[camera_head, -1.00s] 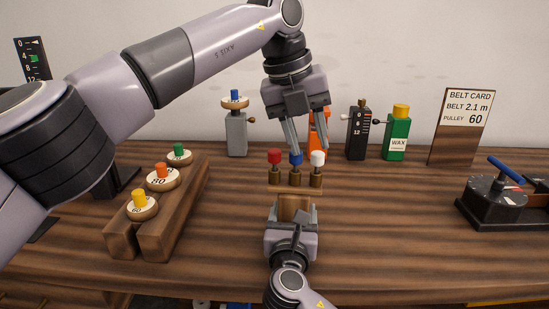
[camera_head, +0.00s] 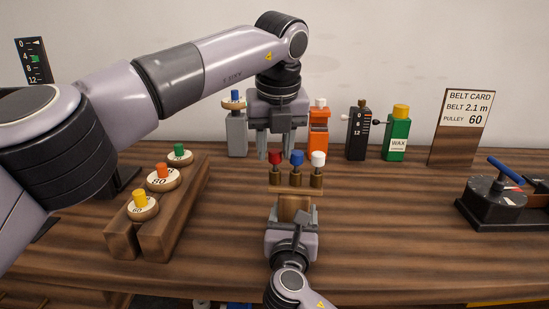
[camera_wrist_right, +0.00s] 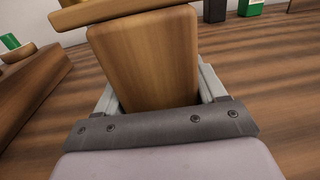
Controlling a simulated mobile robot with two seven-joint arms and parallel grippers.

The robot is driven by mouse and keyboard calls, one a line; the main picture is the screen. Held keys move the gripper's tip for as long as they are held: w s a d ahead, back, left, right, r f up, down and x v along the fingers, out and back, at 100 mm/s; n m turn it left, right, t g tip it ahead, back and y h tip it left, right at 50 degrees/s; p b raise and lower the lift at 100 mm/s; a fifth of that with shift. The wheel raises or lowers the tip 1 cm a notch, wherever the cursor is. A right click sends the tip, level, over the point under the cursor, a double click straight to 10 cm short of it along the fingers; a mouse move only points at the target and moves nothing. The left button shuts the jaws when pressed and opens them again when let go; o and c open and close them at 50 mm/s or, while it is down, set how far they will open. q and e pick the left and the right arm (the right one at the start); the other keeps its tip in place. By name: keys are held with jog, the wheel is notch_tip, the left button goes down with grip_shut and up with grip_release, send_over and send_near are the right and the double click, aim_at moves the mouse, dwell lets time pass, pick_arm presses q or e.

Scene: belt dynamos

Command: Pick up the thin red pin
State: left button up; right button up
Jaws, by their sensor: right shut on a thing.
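The red pin (camera_head: 276,158) stands upright at the left of a small wooden rack (camera_head: 283,189), beside a blue pin (camera_head: 296,159) and a white pin (camera_head: 318,159). Each rises from a brown base. My left gripper (camera_head: 275,152) is open and points down, its two fingers apart on either side of the red cap in the head view. I cannot tell whether they touch it or stay behind it. My right gripper (camera_head: 293,222) is shut on the rack's wooden handle (camera_wrist_right: 145,60). The pins are out of the right wrist view.
A wooden stand (camera_head: 155,230) with numbered pulleys is left; a black device (camera_head: 490,205) is right. The table between is clear.

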aim_at(277, 152)
pick_arm(q)
jog(key=x, duration=0.4)
jog(key=shift+s+d+f, duration=0.15)
jog(key=shift+f, duration=0.2)
pick_arm(e)
jog(key=shift+s+a, duration=0.1)
pick_arm(q)
jog(key=shift+d, duration=0.15)
grip_shut()
jog(key=shift+r, duration=0.6)
notch_tip(277, 152, up, 2)
jog(key=shift+r, duration=0.15)
pick_arm(e)
jog(key=shift+f, duration=0.1)
pick_arm(q)
jog(key=shift+s+r, duration=0.1)
jog(key=shift+r, duration=0.1)
jog(key=s, duration=1.7)
jog(key=shift+s, duration=0.3)
